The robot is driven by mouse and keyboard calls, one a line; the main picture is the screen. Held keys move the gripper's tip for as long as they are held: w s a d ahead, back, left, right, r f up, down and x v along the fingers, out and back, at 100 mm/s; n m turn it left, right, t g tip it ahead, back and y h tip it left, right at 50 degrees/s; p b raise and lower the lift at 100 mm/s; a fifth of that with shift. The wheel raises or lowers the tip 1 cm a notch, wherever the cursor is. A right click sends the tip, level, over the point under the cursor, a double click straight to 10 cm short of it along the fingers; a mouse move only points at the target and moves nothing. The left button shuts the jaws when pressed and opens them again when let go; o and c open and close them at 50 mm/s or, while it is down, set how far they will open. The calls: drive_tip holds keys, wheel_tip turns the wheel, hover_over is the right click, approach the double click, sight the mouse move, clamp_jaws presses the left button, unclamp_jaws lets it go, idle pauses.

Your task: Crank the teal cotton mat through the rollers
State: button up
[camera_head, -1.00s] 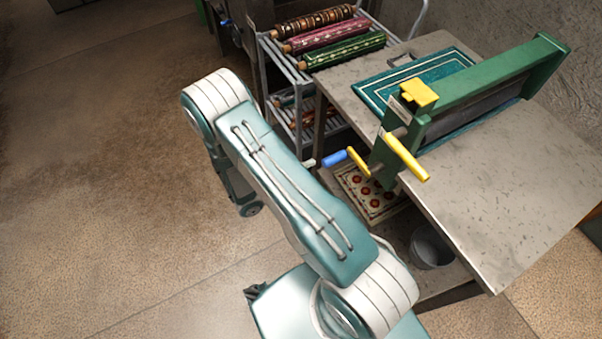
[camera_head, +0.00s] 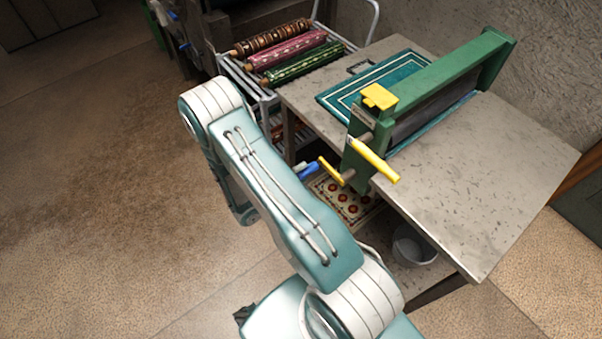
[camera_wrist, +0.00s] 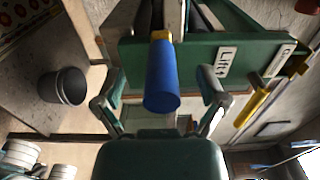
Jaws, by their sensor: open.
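The teal mat (camera_head: 340,94) with pale border lines lies flat on the metal table, partly under the green roller frame (camera_head: 440,78). A grey roller (camera_head: 432,110) shows in the frame, with a strip of teal beyond it. The crank's blue grip (camera_head: 309,168) sticks out toward my arm at the frame's near end. In the wrist view the blue grip (camera_wrist: 162,85) points at the camera, between the two fingers of my open gripper (camera_wrist: 162,73). I cannot tell whether they touch it. In the head view my arm mostly hides the gripper.
A yellow lever (camera_head: 373,160) and a yellow knob (camera_head: 379,97) sit close to the crank. A grey bucket (camera_head: 414,246) and a patterned rug (camera_head: 345,200) are below the tabletop. The floor at left is clear.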

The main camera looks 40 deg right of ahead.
drive_tip(key=c, duration=1.2)
drive_tip(key=shift+o, duration=0.2)
drive_tip(key=shift+s+f, duration=0.25)
drive_tip(key=shift+f, duration=0.5)
drive_tip(key=shift+s+f, duration=0.25)
drive_tip(key=shift+f, duration=0.5)
drive_tip(key=shift+s+f, duration=0.25)
drive_tip(key=shift+f, duration=0.5)
drive_tip(key=shift+s+d+f, duration=0.1)
drive_tip(key=shift+s+f, duration=1.05)
drive_tip(key=shift+s, duration=0.15)
drive_tip(key=o, duration=1.2)
drive_tip(key=shift+r, duration=0.1)
drive_tip(key=shift+o, duration=0.2)
drive_tip(key=shift+w, duration=0.1)
drive_tip(key=a, duration=1.1)
drive_tip(key=shift+s, duration=0.2)
